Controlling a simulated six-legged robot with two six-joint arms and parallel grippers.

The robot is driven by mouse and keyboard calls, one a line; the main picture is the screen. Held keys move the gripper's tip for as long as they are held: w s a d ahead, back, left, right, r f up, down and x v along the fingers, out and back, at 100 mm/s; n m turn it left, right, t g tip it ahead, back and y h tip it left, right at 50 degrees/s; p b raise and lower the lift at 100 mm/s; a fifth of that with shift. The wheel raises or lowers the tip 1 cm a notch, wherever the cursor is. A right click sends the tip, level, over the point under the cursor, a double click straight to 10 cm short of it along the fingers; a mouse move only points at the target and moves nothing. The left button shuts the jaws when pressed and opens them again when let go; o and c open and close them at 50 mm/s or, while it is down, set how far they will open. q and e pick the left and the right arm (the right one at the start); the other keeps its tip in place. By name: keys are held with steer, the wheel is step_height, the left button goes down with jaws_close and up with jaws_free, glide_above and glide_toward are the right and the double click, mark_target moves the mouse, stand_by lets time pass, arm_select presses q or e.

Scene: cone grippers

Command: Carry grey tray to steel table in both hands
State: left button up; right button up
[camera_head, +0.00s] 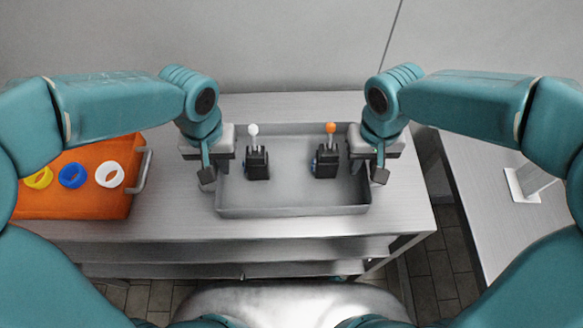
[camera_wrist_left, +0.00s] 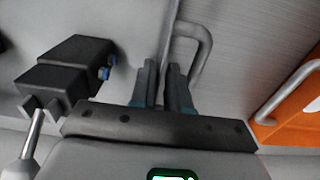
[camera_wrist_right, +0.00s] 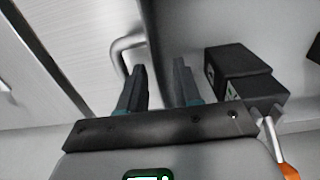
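The grey tray (camera_head: 290,210) lies flat on a steel table, holding two black blocks. One block (camera_head: 257,166) has a white knob, the other (camera_head: 325,164) an orange knob. My left gripper (camera_head: 208,178) is at the tray's left end; in the left wrist view its fingers (camera_wrist_left: 163,80) stand either side of the wall by the handle (camera_wrist_left: 205,45), close together, with contact unclear. My right gripper (camera_head: 379,168) is at the right end; its fingers (camera_wrist_right: 160,78) stand apart, with the tray's wall and handle (camera_wrist_right: 120,45) between or beside them.
An orange tray (camera_head: 125,205) with white, blue and yellow rings stands left of the grey tray on the same table (camera_head: 180,225). A second steel table (camera_head: 480,185) is at the right, across a gap, with a white object (camera_head: 522,185) on it. A wall stands behind.

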arm_select(q)
steer(key=shift+w+d+f, duration=0.1)
steer(key=shift+w+f, duration=0.15)
steer(key=shift+f, duration=0.05)
arm_select(e)
steer(key=shift+w+d+f, duration=0.15)
steer(key=shift+w+f, duration=0.1)
steer(key=shift+f, duration=0.1)
arm_select(q)
steer(key=shift+s, duration=0.1)
arm_select(e)
steer(key=shift+s, duration=0.1)
arm_select(q)
steer(key=shift+r, duration=0.1)
jaws_close()
arm_select(e)
steer(key=shift+s+r, duration=0.1)
steer(key=c, duration=0.4)
jaws_close()
